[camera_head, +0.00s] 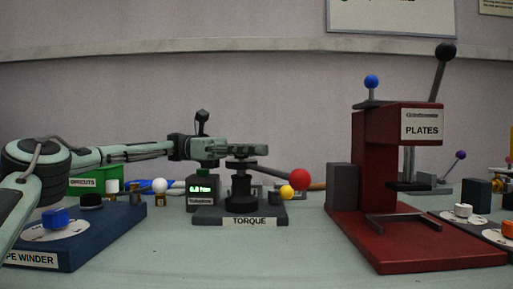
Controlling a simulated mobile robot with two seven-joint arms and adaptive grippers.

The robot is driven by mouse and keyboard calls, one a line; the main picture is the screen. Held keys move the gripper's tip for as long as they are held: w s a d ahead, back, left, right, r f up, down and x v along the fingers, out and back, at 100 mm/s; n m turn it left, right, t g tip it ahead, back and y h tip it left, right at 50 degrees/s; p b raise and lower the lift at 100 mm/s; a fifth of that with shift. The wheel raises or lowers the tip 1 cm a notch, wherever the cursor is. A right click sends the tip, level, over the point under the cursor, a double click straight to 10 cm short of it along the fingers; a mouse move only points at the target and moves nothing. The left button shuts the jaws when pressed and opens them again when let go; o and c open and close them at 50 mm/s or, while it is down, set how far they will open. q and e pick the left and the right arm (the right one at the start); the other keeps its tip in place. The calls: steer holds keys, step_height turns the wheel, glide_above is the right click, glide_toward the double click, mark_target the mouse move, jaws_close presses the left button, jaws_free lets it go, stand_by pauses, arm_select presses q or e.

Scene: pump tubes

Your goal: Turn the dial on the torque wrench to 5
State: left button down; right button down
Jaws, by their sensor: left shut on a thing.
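The torque station, labelled TORQUE, has a dark base (208,216) and stands near the middle of the table. A black post (241,190) rises from it with a round dark top. A small box with a green readout (201,189) in Nm stands at its left; the digits are too small to read surely. A handle with a red ball (300,180) sticks out to the right, with a yellow ball (287,192) below. My right gripper is out of view.
A red press labelled PLATES (386,150), with a black-knobbed lever, stands tall at the right. Free table (270,258) lies in front.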

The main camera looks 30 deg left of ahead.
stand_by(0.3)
arm_select(q)
steer(key=c, duration=1.3)
jaws_free()
steer(key=shift+s+a, duration=0.15)
steer(key=shift+a, duration=1.7)
steer(key=shift+s+a, duration=0.15)
steer(key=shift+a, duration=1.7)
